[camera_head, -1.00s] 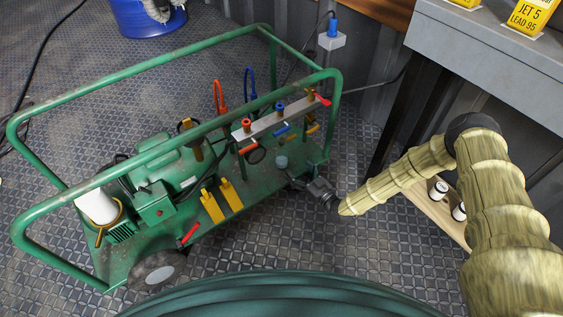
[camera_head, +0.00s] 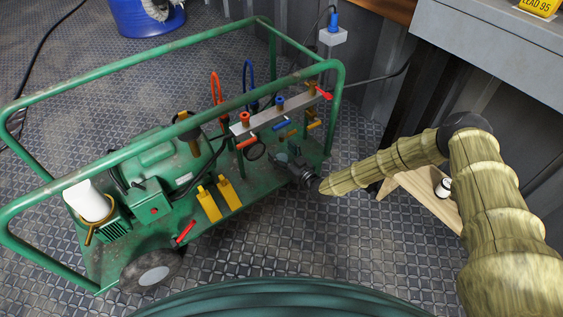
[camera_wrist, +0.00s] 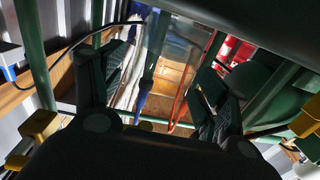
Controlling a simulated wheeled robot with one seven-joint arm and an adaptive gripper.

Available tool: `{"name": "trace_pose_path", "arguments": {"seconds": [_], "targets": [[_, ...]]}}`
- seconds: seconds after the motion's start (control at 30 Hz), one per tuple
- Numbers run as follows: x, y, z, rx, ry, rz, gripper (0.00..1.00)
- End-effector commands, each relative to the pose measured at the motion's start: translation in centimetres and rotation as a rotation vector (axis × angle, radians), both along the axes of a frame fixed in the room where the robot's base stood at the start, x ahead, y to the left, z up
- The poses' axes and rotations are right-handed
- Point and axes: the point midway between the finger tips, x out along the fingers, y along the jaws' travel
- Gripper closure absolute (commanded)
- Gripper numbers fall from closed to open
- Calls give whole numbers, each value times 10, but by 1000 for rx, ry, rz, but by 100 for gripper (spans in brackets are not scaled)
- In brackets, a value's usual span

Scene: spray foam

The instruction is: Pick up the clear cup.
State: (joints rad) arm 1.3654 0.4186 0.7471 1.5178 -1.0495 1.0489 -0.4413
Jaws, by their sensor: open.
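The clear cup (camera_wrist: 178,62) shows in the wrist view as a see-through shape between my two dark fingers. The blue and red hoses and a brown surface show through or behind it. My gripper (camera_wrist: 158,80) is open, with one finger on each side of the cup; I cannot tell whether either touches it. In the head view my gripper (camera_head: 284,160) is low at the right end of the green machine's base, and it mostly hides the cup there.
The green machine's tube frame (camera_head: 335,110) rises around the gripper. A valve bar (camera_head: 270,115) with coloured handles stands just behind it. A wooden stool (camera_head: 425,195) with a can is under my arm, beside a grey table (camera_head: 500,60).

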Motion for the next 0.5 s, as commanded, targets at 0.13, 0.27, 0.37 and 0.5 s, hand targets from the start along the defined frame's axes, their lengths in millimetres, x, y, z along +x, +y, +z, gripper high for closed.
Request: {"name": "trace_pose_path", "arguments": {"seconds": [0.13,0.27,0.37,0.5], "targets": [[3,2,0,-1,-1,0,26],[3,2,1,-1,1,0,26],[3,2,1,-1,1,0,39],[3,2,1,-1,1,0,64]]}}
